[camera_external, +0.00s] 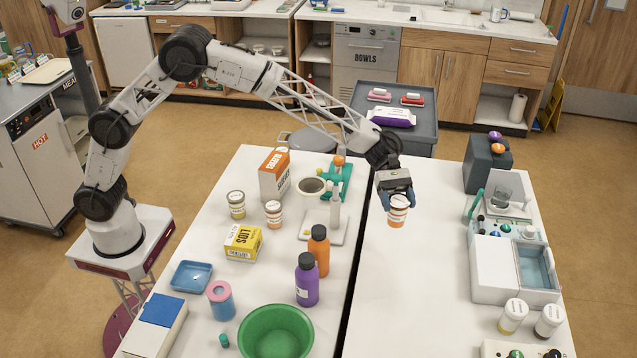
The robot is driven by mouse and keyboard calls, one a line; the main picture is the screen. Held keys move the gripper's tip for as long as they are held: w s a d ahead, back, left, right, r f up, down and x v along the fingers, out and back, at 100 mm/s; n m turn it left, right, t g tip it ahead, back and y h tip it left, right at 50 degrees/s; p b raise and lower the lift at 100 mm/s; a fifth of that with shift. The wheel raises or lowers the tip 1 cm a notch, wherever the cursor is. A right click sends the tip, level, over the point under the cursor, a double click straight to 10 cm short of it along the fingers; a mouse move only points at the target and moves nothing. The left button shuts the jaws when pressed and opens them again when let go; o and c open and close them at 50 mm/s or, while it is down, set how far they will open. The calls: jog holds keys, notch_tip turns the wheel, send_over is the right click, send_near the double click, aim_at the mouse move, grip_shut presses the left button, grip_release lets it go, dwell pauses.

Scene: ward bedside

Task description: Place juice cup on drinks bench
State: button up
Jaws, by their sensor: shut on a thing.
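My gripper (397,197) points down over the right white table (415,285), near that table's left edge. It is shut on a small orange cup with a white band (397,219), which I take to be the juice cup. The cup is upright, and its upper part is partly hidden by the fingers. I cannot tell whether its base touches the table. No sign marks either white table as the drinks bench.
A narrow dark gap separates the left white table (205,240). Orange (319,254) and purple (307,285) bottles, jars, boxes and a green bowl (275,335) stand there. Machines (510,265) and white-lidded jars (513,317) line the right table's right side. Its middle is clear.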

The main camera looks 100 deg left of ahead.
aim_at(395, 223)
jog(key=shift+f, duration=0.8)
jog(key=shift+f, duration=0.1)
jog(key=shift+f, duration=3.05)
jog(key=shift+f, duration=1.85)
jog(key=shift+f, duration=0.15)
jog(key=o, duration=1.1)
